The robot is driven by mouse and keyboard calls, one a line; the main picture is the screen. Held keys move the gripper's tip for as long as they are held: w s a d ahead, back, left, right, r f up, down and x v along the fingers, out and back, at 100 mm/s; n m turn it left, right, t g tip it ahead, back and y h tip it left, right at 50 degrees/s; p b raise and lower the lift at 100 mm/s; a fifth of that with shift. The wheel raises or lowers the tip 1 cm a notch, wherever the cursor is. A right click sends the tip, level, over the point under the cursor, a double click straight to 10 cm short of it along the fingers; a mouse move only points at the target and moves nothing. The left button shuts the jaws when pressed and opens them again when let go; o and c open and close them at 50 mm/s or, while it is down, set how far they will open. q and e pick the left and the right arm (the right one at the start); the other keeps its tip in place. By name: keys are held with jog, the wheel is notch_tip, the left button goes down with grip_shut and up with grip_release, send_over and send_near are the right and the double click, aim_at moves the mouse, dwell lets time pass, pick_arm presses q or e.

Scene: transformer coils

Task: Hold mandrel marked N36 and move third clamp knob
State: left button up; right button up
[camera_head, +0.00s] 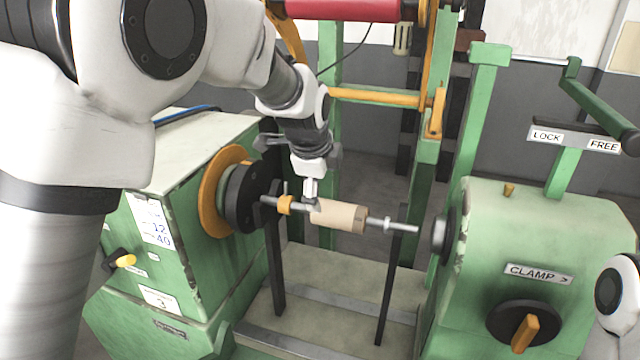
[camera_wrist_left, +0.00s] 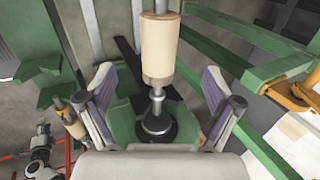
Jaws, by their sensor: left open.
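A tan cylindrical mandrel (camera_head: 338,215) on a steel rod lies between the left headstock's dark chuck (camera_head: 243,197) and the right tailstock's dark disc (camera_head: 443,235). No N36 marking is readable on it. It also shows in the left wrist view (camera_wrist_left: 161,48). My left gripper (camera_head: 312,203) is at the mandrel's left end in the head view. In the left wrist view its two padded fingers (camera_wrist_left: 158,85) stand wide apart with the rod between them, not closed on it. A clamp knob with an orange handle (camera_head: 525,333) sits on the tailstock below the CLAMP label. My right gripper is not in view.
Two dark upright supports (camera_head: 391,275) stand near the rod. A green lever (camera_head: 600,105) with LOCK and FREE labels rises above the tailstock. An orange bar (camera_head: 375,97) and a red roll (camera_head: 343,9) are behind. A second tan cylinder (camera_wrist_left: 77,126) shows in the left wrist view.

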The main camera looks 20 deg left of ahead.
aim_at(326, 207)
pick_arm(q)
jog(key=x, duration=1.1)
jog(key=shift+w+f, duration=0.1)
jog(key=shift+f, duration=0.05)
grip_shut()
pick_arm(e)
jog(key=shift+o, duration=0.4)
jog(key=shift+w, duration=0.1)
